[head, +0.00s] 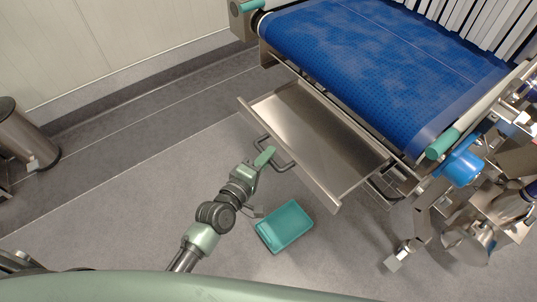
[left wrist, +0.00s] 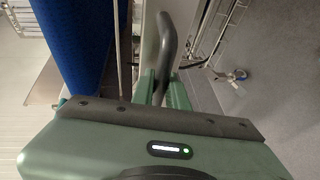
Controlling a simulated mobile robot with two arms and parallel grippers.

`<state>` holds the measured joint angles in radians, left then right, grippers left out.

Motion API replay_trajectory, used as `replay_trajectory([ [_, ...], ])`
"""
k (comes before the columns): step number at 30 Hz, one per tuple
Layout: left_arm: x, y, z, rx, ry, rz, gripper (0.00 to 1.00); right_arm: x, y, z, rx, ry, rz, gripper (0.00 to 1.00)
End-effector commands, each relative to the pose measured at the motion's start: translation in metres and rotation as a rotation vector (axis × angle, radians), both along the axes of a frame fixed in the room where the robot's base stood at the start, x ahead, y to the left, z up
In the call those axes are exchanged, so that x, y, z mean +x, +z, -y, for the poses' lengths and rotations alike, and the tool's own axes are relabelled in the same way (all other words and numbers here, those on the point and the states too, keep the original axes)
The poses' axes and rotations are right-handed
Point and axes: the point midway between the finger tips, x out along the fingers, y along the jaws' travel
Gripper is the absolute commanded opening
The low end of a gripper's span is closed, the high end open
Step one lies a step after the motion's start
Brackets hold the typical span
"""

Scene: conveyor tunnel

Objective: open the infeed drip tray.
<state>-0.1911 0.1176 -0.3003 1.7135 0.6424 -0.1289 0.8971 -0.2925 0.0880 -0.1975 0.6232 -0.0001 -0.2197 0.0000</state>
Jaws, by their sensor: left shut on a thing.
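The infeed drip tray (head: 318,133) is a shallow steel tray under the infeed end of the blue belt. It is pulled well out from beneath the conveyor, and its bare metal floor shows. A dark bar handle (head: 284,165) is on its front face. My left gripper (head: 265,157) is shut on this handle. In the left wrist view the handle (left wrist: 166,45) rises from between the green fingers of my left gripper (left wrist: 162,88). My right gripper is not in view.
A blue conveyor belt (head: 365,62) runs above the tray, with white strip curtains (head: 490,22) at its far end. A teal bin (head: 285,226) is on the floor below the tray front. A steel waste bin (head: 24,135) is at left. Floor left of the tray is clear.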

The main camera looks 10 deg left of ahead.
Motion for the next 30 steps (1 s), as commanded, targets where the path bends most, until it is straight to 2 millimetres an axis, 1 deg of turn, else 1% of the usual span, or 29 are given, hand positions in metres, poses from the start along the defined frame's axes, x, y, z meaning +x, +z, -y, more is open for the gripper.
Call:
replay_trajectory([
  [1, 0.0, 0.0, 0.0, 0.001, 0.001, -0.001, 0.17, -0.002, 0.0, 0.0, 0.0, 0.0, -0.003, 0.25],
  [3, 0.0, 0.0, 0.0, 0.001, 0.001, -0.001, 0.36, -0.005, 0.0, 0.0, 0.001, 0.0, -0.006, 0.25],
  [8, 0.0, 0.0, 0.0, 0.0, 0.001, 0.0, 0.36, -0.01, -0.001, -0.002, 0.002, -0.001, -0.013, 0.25],
  [14, -0.002, 0.0, -0.001, 0.0, 0.001, 0.0, 0.36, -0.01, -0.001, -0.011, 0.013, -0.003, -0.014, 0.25],
  [17, -0.012, 0.001, -0.005, 0.001, 0.001, -0.002, 0.36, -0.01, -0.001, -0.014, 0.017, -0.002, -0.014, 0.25],
  [24, -0.05, 0.008, -0.02, 0.002, 0.0, -0.001, 0.36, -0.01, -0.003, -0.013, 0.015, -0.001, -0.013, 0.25],
  [27, -0.062, 0.011, -0.025, 0.002, 0.0, -0.001, 0.36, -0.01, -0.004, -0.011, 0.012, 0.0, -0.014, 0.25],
  [30, -0.069, 0.013, -0.028, 0.001, 0.001, -0.001, 0.36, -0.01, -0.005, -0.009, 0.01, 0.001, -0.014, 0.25],
])
